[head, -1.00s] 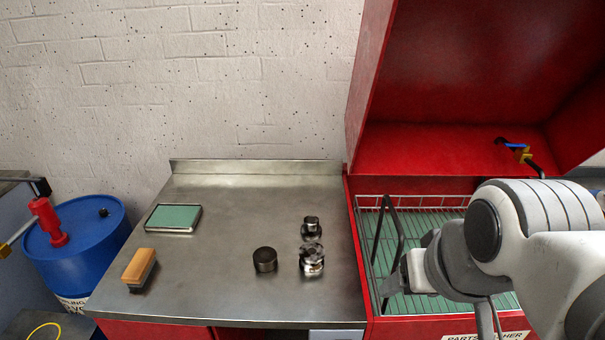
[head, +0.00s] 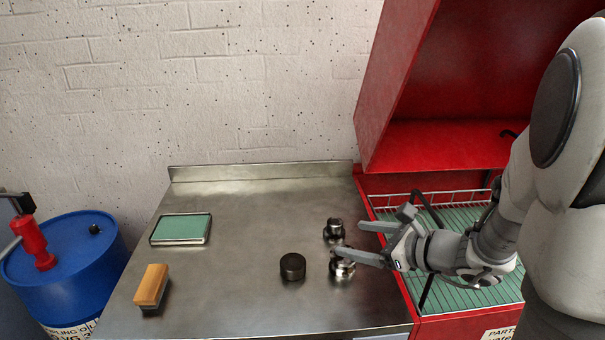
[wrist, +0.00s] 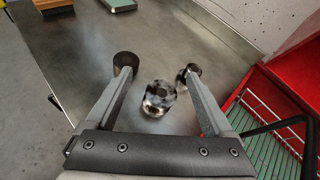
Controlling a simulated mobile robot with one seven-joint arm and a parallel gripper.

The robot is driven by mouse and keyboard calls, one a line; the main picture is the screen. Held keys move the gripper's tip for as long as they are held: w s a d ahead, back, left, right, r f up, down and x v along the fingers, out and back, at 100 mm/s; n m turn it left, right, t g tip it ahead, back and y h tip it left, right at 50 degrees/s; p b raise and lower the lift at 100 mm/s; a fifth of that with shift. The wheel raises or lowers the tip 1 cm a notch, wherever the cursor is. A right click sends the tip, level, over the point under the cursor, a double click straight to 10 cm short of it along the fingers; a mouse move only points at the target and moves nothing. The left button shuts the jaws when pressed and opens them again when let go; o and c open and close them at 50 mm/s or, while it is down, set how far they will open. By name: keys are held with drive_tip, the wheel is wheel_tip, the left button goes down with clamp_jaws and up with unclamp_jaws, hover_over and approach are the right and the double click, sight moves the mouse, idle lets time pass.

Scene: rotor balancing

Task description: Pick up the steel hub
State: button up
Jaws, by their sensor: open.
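A shiny stepped steel piece, which looks like the steel hub (head: 342,265), stands on the steel bench (head: 230,300) near its right side. In the wrist view the hub (wrist: 159,96) sits between my two fingers, beyond the palm. My gripper (head: 349,238) is open and empty, reaching in from the right with one finger partly over the hub in the head view. In the wrist view its fingertips (wrist: 158,75) are spread wide. I cannot tell how far above the hub they are.
A dark round puck (head: 292,267) stands left of the hub and a smaller steel piece (head: 334,228) stands behind it. A green-topped tray (head: 181,229) and an orange-backed brush (head: 152,286) lie further left. The red parts washer (head: 395,185) borders the bench's right edge.

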drive_tip(key=w+d+f+m+t+h, duration=0.2)
drive_tip(key=w+d+f+m, duration=0.1)
drive_tip(key=d+m, duration=0.2)
drive_tip(key=b, duration=0.1)
approach(340, 226)
drive_tip(key=x, duration=0.6)
drive_tip(key=shift+w+a, duration=0.15)
drive_tip(key=shift+x, duration=3)
clamp_jaws()
